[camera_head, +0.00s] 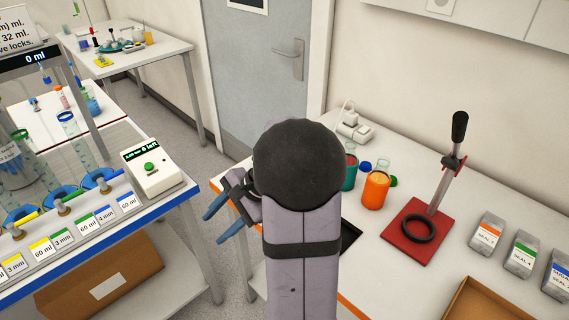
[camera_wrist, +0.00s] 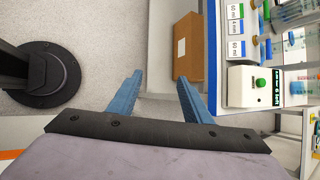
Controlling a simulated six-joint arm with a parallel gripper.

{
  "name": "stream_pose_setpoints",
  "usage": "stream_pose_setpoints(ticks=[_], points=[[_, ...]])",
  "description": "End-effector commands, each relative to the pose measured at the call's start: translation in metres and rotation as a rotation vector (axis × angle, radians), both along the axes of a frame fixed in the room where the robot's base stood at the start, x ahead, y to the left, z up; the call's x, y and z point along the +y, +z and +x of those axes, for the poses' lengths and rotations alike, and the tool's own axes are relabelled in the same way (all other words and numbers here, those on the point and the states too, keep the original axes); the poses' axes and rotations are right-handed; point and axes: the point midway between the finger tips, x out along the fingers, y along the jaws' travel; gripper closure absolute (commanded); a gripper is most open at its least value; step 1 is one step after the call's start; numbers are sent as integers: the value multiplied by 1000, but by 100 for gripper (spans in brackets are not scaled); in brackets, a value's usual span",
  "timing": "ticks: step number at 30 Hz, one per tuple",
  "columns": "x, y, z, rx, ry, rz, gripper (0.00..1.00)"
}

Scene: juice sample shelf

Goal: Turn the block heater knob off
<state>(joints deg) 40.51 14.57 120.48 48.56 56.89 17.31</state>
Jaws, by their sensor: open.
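My gripper (camera_head: 222,218) has blue fingers and is held over the gap between the left bench and the right table, pointing left. Its fingers are apart with nothing between them in the wrist view (camera_wrist: 160,80). I cannot make out a block heater or its knob in either view. My arm hides part of the right table. A white box (camera_head: 153,172) with a green button and a small display stands at the right end of the left bench. It also shows in the wrist view (camera_wrist: 252,87), right of my gripper and apart from it.
The right table (camera_head: 455,282) holds an orange flask (camera_head: 376,190), a teal flask (camera_head: 349,171), a red-based press (camera_head: 413,231) and several seal containers (camera_head: 487,232). Valves and labels line the left bench's front. A cardboard box (camera_head: 100,280) is on its lower shelf. A grey door (camera_head: 260,60) is behind.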

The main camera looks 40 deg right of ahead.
Motion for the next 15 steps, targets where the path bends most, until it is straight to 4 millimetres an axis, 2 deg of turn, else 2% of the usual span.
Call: stream_pose_setpoints(ticks=[1, 4, 7, 9, 12, 15], points=[[-35, 10, 13, -28, -154, 78, 55], [-101, 34, 32, -106, -420, 226, 55], [-168, 56, 35, -199, -639, 357, 55], [-207, 58, 28, -248, -758, 428, 55], [-244, 37, 10, -274, -877, 494, 55], [-267, 24, -5, -287, -954, 536, 55]])
